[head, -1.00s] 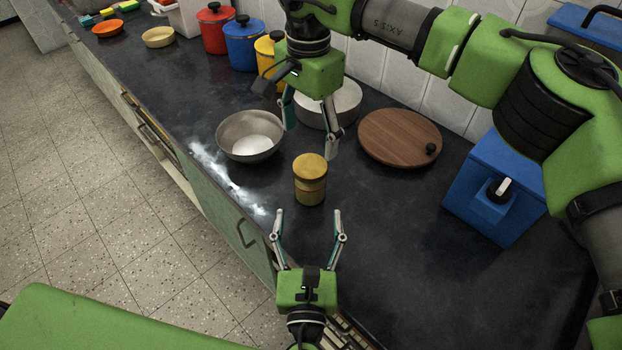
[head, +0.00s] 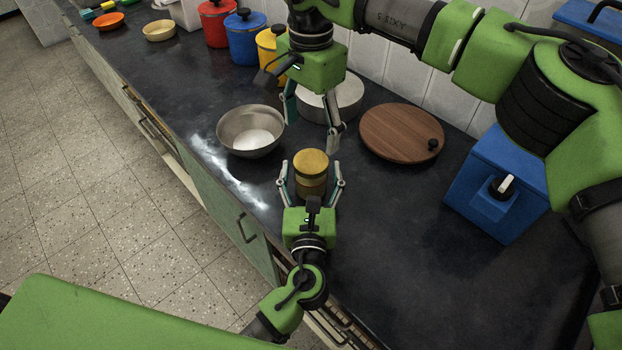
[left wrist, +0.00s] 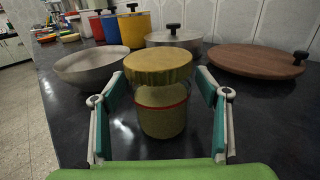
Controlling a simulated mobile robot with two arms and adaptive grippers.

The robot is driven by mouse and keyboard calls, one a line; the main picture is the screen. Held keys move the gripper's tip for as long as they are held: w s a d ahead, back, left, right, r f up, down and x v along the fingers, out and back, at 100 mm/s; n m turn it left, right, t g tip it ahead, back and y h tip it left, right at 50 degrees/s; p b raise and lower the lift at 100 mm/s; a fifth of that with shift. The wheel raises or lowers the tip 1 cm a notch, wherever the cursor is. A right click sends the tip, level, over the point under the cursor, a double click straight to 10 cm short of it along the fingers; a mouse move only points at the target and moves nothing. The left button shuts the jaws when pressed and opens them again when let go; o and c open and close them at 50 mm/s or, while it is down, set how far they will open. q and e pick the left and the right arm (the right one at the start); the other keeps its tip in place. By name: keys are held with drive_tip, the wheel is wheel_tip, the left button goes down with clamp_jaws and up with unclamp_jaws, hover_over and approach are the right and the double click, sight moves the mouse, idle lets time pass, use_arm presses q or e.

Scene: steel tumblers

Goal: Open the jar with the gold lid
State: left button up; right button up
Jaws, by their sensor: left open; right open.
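The jar (head: 311,183) stands upright on the dark counter, with its gold lid (head: 311,161) on top. In the left wrist view the jar (left wrist: 162,115) has a red band below the gold lid (left wrist: 158,66). My left gripper (head: 310,169) is open, with one finger on each side of the jar and gaps showing in the left wrist view. My right gripper (head: 310,118) is open and empty, pointing down above the counter just behind the jar.
A metal bowl (head: 250,131) stands left of the jar. A lidded pan (head: 345,98) and a round wooden board (head: 400,133) with a black knob are behind. A blue box (head: 492,190) stands at the right. The front right counter is clear.

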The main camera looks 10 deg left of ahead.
sight(311, 160)
use_arm(q)
clamp_jaws()
use_arm(e)
drive_tip(key=m, duration=0.6)
drive_tip(key=shift+m, duration=0.4)
drive_tip(key=m, duration=1.2)
drive_tip(key=shift+a, duration=0.1)
drive_tip(key=m, duration=1.2)
drive_tip(key=shift+m, duration=0.3)
drive_tip(key=m, duration=0.8)
use_arm(q)
drive_tip(key=shift+f, duration=0.1)
use_arm(e)
drive_tip(key=m, duration=0.5)
drive_tip(key=shift+m, duration=0.3)
drive_tip(key=shift+f, duration=4)
